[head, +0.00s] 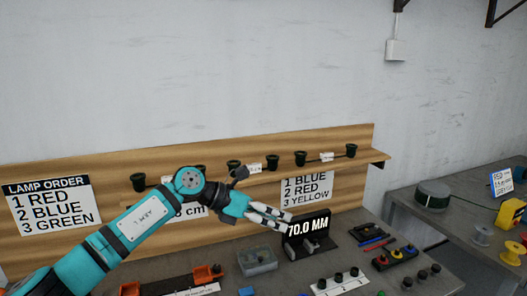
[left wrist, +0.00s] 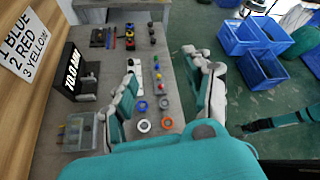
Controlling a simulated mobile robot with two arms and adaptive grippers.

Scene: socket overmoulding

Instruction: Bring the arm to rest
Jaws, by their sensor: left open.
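My left arm reaches in from the left in the head view. Its gripper (head: 285,216) is open and empty, above the bench in front of the black 70.0 MM display (head: 308,228). In the left wrist view the two fingers of this gripper (left wrist: 165,85) stand wide apart, with bench and floor between and beyond them. The display also shows in the left wrist view (left wrist: 71,70), to the left of the fingers.
A clear box (head: 257,262) stands on the bench (head: 345,250) below the gripper. A wooden shelf (head: 345,140) with black cups runs behind the arm. Coloured rings (left wrist: 143,125) lie near the fingers in the left wrist view. Blue crates (left wrist: 235,38) stand on the floor.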

